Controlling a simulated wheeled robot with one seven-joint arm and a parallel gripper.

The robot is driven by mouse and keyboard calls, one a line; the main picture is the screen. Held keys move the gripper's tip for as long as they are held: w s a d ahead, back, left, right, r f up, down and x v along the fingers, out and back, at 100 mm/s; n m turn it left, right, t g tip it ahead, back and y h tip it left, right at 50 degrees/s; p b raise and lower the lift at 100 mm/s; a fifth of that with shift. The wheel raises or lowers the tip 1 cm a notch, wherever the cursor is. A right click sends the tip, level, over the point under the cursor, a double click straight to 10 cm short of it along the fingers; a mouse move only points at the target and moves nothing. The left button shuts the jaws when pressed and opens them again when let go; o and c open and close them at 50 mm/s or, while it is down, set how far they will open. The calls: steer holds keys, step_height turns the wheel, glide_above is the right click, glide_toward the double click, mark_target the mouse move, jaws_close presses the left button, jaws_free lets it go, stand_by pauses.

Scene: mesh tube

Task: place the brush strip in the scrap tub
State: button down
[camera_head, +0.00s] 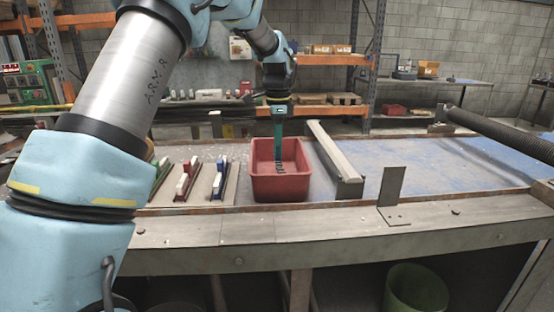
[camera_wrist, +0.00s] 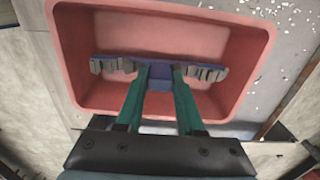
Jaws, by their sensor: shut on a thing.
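The brush strip (camera_wrist: 160,84) is a blue bar with grey tufts towards both ends. My gripper (camera_wrist: 160,70), with green fingers, is shut on the strip's blue middle block. In the head view my gripper (camera_head: 279,155) points down into the mouth of the red scrap tub (camera_head: 280,190), with the dark strip below its fingers. In the wrist view the strip lies across the tub's opening, inside the rim (camera_wrist: 262,60). I cannot tell whether the strip touches the tub floor.
Left of the tub, a board holds other strips with green (camera_head: 160,176), red (camera_head: 187,180) and blue (camera_head: 219,178) parts. A long pale-topped bar (camera_head: 333,150) stands just right of the tub. An upright metal bracket (camera_head: 392,188) is near the bench's front edge.

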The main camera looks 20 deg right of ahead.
mark_target(278, 160)
steer(key=shift+f+p, duration=0.45)
steer(key=shift+f, duration=1.7)
steer(key=shift+f, duration=0.15)
steer(key=c, duration=0.5)
jaws_free()
